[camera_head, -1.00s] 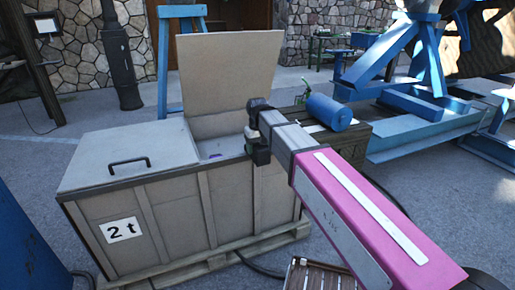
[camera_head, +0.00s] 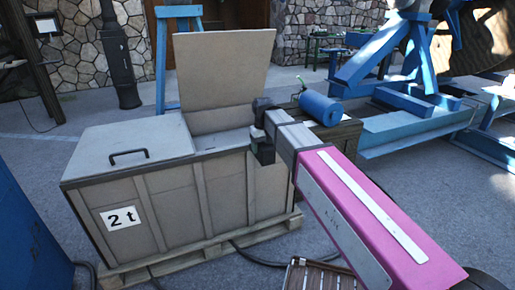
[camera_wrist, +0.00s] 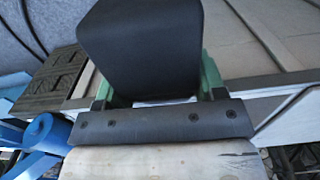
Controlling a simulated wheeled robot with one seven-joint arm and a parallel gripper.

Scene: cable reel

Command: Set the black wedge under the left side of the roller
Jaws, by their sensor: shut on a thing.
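The black wedge (camera_wrist: 140,45) fills the upper middle of the wrist view as a large dark block with rounded edges. My gripper (camera_wrist: 158,88) has its green fingers on either side of it and is shut on it. In the head view my gripper (camera_head: 262,150) hangs by the right part of the grey bin, and the wedge cannot be made out clearly there. The blue roller (camera_head: 321,108) lies on a dark crate, beyond and to the right of my gripper. In the wrist view the roller (camera_wrist: 45,135) shows at the left, apart from the wedge.
The grey bin (camera_head: 165,205) stands on a pallet, its right lid (camera_head: 225,75) raised upright. The dark crate (camera_head: 340,133) adjoins the bin's far right. A blue steel frame (camera_head: 420,130) stands behind. A slatted wooden item (camera_head: 318,275) and cables lie at the front.

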